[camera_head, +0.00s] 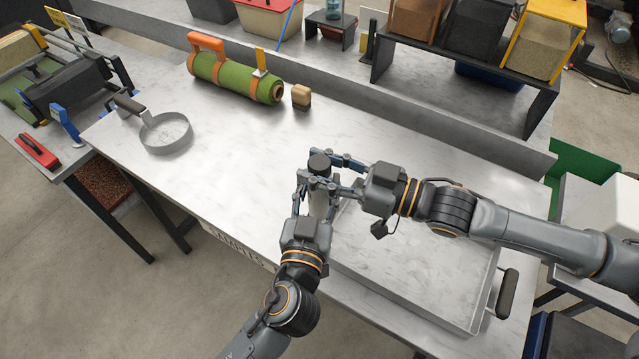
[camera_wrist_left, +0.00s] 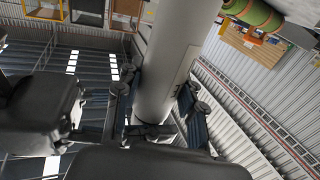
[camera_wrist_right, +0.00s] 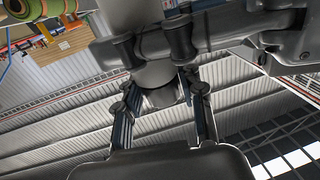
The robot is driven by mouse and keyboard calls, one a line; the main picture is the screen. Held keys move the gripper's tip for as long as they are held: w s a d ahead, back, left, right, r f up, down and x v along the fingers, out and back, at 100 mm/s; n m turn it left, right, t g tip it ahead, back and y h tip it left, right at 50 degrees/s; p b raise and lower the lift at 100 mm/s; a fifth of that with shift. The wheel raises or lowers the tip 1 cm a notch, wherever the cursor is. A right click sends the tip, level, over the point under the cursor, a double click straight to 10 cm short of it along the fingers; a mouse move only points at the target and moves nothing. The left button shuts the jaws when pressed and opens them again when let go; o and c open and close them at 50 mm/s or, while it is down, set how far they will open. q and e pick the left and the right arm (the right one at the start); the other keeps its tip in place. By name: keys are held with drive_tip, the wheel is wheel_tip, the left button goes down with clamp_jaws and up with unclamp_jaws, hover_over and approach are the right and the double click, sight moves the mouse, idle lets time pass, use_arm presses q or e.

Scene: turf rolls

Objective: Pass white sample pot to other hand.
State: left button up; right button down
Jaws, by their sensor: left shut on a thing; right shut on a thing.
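The white sample pot (camera_head: 318,205) is upright with a dark lid (camera_head: 319,161), held above the table near the tray's left corner. My left gripper (camera_head: 315,190) comes from below and is shut on the pot's body. My right gripper (camera_head: 328,168) comes from the right and is shut on the pot near its lid. In the left wrist view the white pot (camera_wrist_left: 175,65) stands between the left fingers. In the right wrist view the pot (camera_wrist_right: 153,75) is between the right fingers, partly hidden by parts of the left gripper.
A metal tray (camera_head: 420,295) with black handles lies under my right arm. A round sieve-like pan (camera_head: 166,134) is at the left. A green turf roll (camera_head: 235,80) with orange straps and a small tan block (camera_head: 301,95) lie behind. The left middle tabletop is clear.

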drive_tip(key=c, duration=0.7)
unclamp_jaws()
drive_tip(key=shift+c, duration=0.2)
drive_tip(key=shift+d, duration=0.1)
